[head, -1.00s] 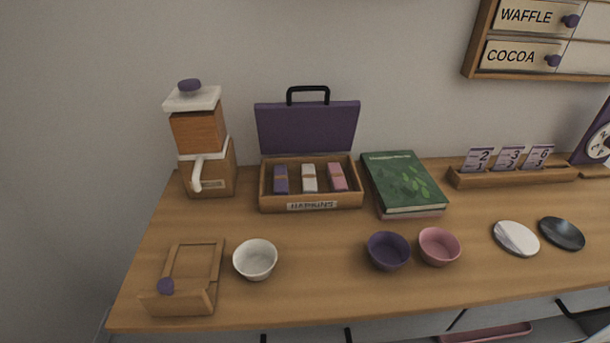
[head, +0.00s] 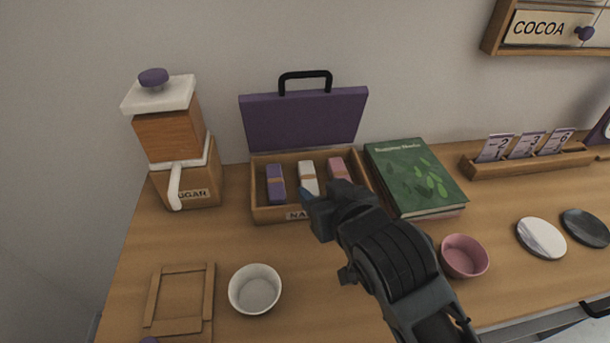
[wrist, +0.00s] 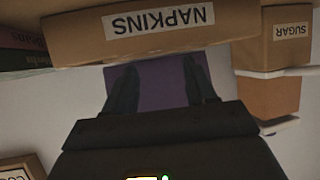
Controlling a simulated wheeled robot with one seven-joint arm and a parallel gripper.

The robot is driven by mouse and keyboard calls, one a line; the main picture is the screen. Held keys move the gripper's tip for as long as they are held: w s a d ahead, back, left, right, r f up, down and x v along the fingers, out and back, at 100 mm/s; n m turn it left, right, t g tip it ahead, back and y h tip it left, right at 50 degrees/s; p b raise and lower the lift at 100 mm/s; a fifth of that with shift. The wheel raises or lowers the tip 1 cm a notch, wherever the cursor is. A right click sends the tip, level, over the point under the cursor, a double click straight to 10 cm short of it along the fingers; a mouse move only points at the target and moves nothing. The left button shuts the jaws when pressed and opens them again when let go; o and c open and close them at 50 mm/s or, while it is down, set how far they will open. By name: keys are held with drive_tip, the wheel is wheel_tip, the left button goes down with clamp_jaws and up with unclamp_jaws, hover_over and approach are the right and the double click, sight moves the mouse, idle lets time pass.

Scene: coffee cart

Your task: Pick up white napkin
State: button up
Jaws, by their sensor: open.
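The white napkin (head: 308,176), wrapped with a tan band, lies in the open wooden napkin box (head: 265,213) in the head view. It sits between a purple napkin (head: 275,183) and a pink napkin (head: 338,168). My gripper (head: 311,197) is at the front of the box, close to the white napkin's near end and covering part of the box's label. In the wrist view my gripper (wrist: 160,78) has its two fingers apart with nothing between them. That view is upside down; it shows the box front (wrist: 225,20) and purple lid (wrist: 152,85), but no napkins.
A white bowl (head: 255,289), a pink bowl (head: 464,256) and a wooden frame (head: 180,298) are in front. The box's purple lid stands upright behind.

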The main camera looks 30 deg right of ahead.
sight(308, 177)
drive_tip(key=p+x, duration=0.1)
drive_tip(key=x, duration=0.6)
drive_tip(key=shift+s, duration=0.1)
drive_tip(key=c, duration=0.9)
drive_tip(key=shift+o, duration=0.2)
drive_tip(key=shift+r, duration=0.1)
